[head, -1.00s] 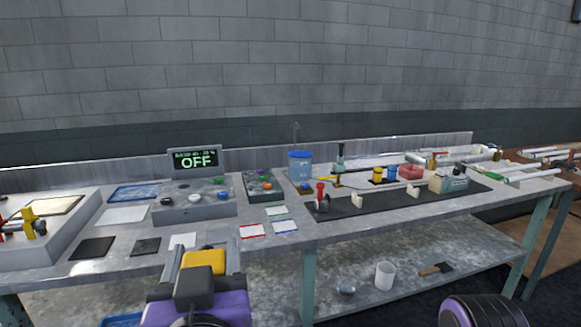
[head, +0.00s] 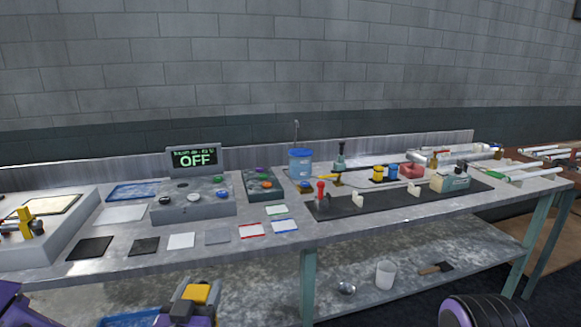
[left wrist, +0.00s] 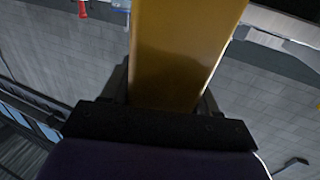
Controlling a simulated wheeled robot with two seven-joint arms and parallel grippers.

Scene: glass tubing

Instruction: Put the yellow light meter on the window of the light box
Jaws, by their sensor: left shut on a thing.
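The yellow light meter (head: 196,293) is between the fingers of my left gripper (head: 200,287), low in front of the table's front edge. In the left wrist view the yellow meter (left wrist: 182,55) fills the middle, with the dark jaws shut on its sides. A pale grey box (head: 62,236) with a cream panel (head: 52,205) in its top stands at the table's left end. It looks like the light box and its window. The meter is apart from it, lower and to the right. My right gripper is not in view.
Dark and pale squares (head: 144,246) lie along the front edge. A grey knobbed box (head: 195,208) stands behind them, below a display reading OFF (head: 194,160). A lower shelf (head: 260,275) runs underneath.

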